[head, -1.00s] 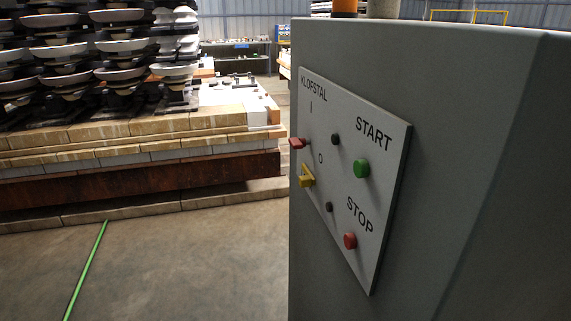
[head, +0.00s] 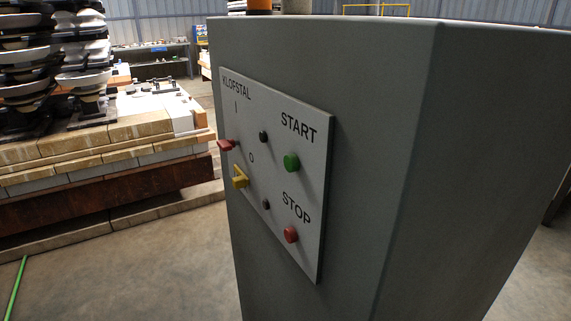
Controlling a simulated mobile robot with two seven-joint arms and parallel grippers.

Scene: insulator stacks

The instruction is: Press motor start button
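The green button (head: 291,162) sits under the word START on a light grey control panel (head: 310,250). The panel is fixed to the side of a tall grey cabinet (head: 375,120). The red button (head: 291,234) is below it, under the word STOP. A red lever (head: 227,145) and a yellow switch (head: 240,176) stick out at the panel's left edge, beside the marks I and O. Two small black knobs (head: 263,136) are between them and the buttons. Neither of my grippers is in the head view.
Stacks of insulators (head: 85,70) stand on a brick-topped platform (head: 140,130) at the left. A green line (head: 16,290) runs on the floor at lower left. Bare floor (head: 150,270) is clear between platform and cabinet. Shelves (head: 150,62) stand at the back.

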